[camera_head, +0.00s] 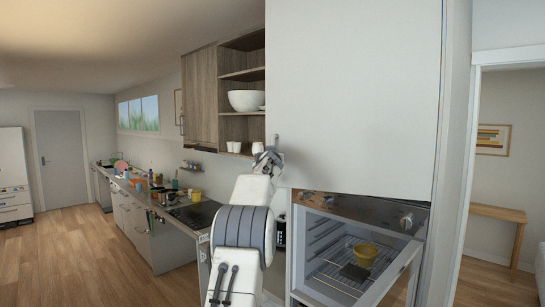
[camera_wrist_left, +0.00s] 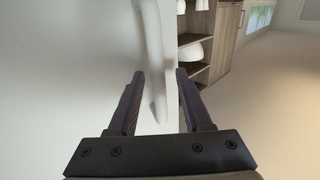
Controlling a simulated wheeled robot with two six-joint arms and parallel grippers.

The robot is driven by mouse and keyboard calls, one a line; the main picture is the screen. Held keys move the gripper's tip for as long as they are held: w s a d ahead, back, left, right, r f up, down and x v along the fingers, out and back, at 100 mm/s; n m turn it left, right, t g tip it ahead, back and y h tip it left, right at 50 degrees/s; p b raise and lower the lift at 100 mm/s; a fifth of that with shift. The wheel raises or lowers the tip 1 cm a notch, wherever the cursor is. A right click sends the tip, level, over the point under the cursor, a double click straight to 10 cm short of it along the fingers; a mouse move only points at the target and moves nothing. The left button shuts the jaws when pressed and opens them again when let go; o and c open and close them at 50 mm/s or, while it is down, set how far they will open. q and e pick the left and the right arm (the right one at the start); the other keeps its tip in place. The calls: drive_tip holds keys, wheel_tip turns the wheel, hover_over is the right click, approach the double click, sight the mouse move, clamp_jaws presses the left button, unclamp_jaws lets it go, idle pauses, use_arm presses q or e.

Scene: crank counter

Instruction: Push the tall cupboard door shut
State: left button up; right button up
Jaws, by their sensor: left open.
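The tall cupboard door (camera_head: 355,95) is a large plain white panel above the oven in the head view. Its left edge stands out past the oven housing's left side, so it looks ajar; the gap itself is hidden. My left gripper (camera_head: 268,158) is at the door's lower left edge. In the left wrist view, the gripper (camera_wrist_left: 158,85) is open, with one dark finger on each side of a pale upright bar (camera_wrist_left: 155,50), seemingly the handle. Whether the fingers touch it I cannot tell. The door face (camera_wrist_left: 60,80) fills the left of that view. My right gripper is out of view.
The oven (camera_head: 360,207) below is open, with a yellow bowl (camera_head: 366,254) on its rack. Open shelves (camera_head: 240,75) with a white bowl (camera_head: 246,100) are left of the door. A cluttered counter runs further left; the floor (camera_head: 80,250) there is clear.

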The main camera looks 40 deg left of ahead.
use_arm(q)
drive_tip(key=b+v, duration=0.8)
drive_tip(key=v, duration=0.2)
drive_tip(key=shift+s+d, duration=0.15)
idle(0.8)
